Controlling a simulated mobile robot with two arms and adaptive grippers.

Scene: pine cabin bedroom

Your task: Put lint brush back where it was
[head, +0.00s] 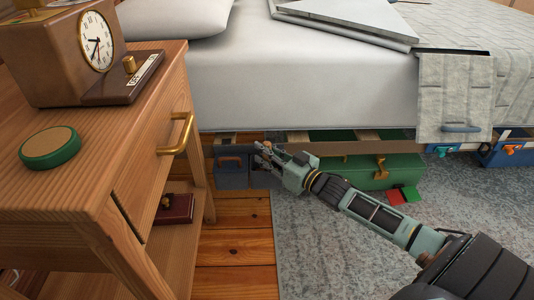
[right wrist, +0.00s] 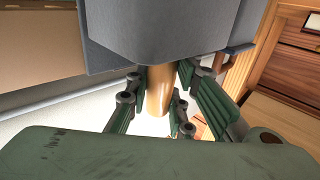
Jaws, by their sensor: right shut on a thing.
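My right gripper (head: 268,156) reaches to the low gap under the bed's near edge. In the right wrist view its green-padded fingers (right wrist: 155,105) are closed around a tan, round handle (right wrist: 158,88). This looks like the lint brush's handle. A large grey block (right wrist: 160,30) meets the handle's upper end; I cannot tell whether it is the brush's head or a separate thing behind. In the head view the held thing is too small and hidden by the fingers to make out. My left gripper is in neither view.
A wooden nightstand (head: 120,215) with a brass drawer handle stands at left, bearing a clock (head: 96,42) and a green round tin (head: 50,147). Under the bed (head: 300,85) are a grey-blue case (head: 231,172) and a green box (head: 365,173).

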